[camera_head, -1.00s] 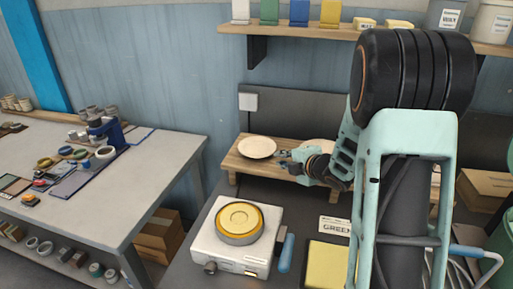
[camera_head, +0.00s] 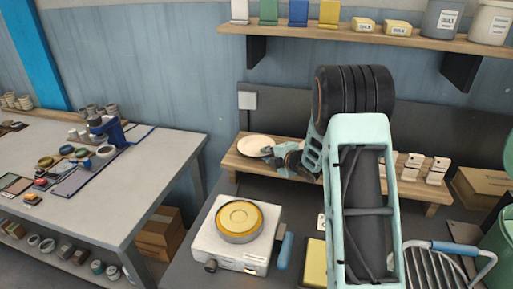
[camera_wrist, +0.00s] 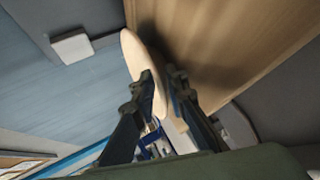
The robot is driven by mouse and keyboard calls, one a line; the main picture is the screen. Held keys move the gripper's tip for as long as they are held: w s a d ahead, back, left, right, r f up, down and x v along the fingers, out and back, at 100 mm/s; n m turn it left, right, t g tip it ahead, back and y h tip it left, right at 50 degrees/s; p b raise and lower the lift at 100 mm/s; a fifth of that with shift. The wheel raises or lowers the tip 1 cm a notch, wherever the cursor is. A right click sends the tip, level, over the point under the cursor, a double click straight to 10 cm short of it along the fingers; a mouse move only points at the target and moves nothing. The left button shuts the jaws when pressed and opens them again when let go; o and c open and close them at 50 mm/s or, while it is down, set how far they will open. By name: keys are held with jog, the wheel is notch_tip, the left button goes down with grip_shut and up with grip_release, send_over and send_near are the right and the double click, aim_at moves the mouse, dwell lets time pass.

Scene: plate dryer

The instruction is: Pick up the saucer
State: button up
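The saucer (camera_head: 255,143) is a pale, round, shallow dish at the left end of the low wooden shelf (camera_head: 245,163). My gripper (camera_head: 270,155) is at its front right edge and covers part of it. In the wrist view the saucer (camera_wrist: 140,62) shows nearly edge-on beside the wooden surface. My gripper (camera_wrist: 160,80) has its fingers apart there. One finger overlaps the saucer's face and the other is on the wood side, with the near rim seemingly between them. Whether either finger touches it, I cannot tell.
A white hotplate (camera_head: 225,262) with a yellow-topped round pan (camera_head: 240,218) stands in front of the shelf. White labelled blocks (camera_head: 412,165) stand at the shelf's right. A wire rack (camera_head: 440,268) is at lower right. An upper shelf (camera_head: 300,32) holds containers.

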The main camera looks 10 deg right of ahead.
jog(key=shift+w+f, duration=0.1)
jog(key=shift+w, duration=0.05)
grip_shut()
jog(key=shift+r, duration=0.2)
